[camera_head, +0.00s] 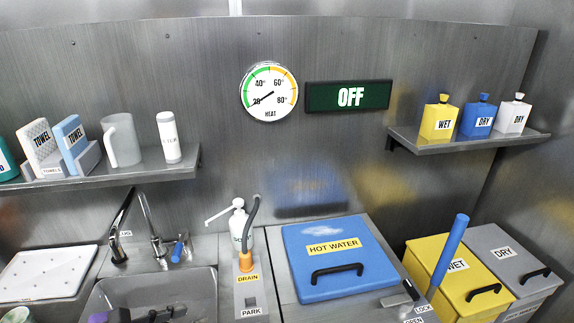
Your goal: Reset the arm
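Neither of my grippers can be made out in the head view, and no part of my arms is clearly visible. The task names no object apart from the arm. A blue lever (447,253) stands tilted at the right of the hot water box, beside labels reading LOCK and OPEN. The blue HOT WATER lid (340,275) is shut, with a black handle on top. Dark and purple items show partly in the sink (155,288) at the bottom edge; I cannot tell what they are.
A left shelf (110,178) holds towels, a jug and a white bottle. A right shelf (470,142) holds three small bottles. A yellow WET bin (440,262) and grey DRY bin (508,262) stand right. A pump bottle (238,222) and orange drain plug (247,262) stand mid-counter.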

